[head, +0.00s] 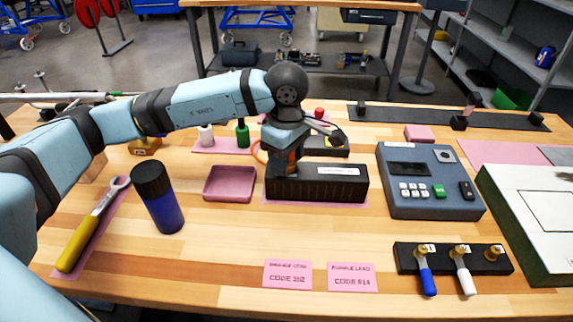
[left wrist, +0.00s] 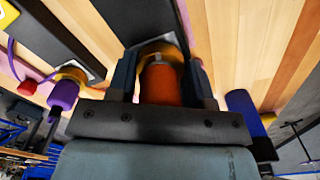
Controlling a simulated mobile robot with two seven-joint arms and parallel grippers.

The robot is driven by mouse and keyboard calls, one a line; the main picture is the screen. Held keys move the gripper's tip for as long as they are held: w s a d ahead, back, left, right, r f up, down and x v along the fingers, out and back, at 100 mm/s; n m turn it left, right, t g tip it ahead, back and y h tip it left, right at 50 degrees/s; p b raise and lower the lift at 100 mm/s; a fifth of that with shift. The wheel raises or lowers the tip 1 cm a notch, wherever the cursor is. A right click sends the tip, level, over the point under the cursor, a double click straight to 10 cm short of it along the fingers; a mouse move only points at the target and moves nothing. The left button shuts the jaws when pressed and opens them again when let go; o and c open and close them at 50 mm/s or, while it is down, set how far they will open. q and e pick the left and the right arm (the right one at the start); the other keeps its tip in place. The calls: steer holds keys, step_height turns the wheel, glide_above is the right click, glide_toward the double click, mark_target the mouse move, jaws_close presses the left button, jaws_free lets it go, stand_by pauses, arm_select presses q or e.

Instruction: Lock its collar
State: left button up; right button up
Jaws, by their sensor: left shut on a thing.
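My left gripper (head: 285,158) points down over the long black block (head: 318,184) with a white label, near its left end. In the left wrist view its two fingers are shut on an orange plug (left wrist: 160,85). A brass-coloured collar (left wrist: 160,47) shows just beyond the plug, between the fingertips. The plug seems in line with the collar, but I cannot tell how deep it sits or whether the collar is turned. In the head view my gripper hides most of the plug and the collar. My right gripper is not in view.
A purple plug (left wrist: 62,95) stands near another brass fitting in the left wrist view. The blue bottle (head: 163,205), pink tray (head: 230,184) and grey keypad box (head: 428,182) surround the block. The front middle has code cards (head: 287,274).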

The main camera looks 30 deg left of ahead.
arm_select(q)
steer(key=shift+m+b, duration=0.3)
steer(key=shift+m, duration=0.2)
steer(key=o, duration=0.9)
steer(key=shift+o, duration=0.2)
step_height(320, 180, up, 14)
steer(key=shift+p, duration=0.4)
steer(key=shift+s+f, duration=0.1)
steer(key=shift+f, duration=0.05)
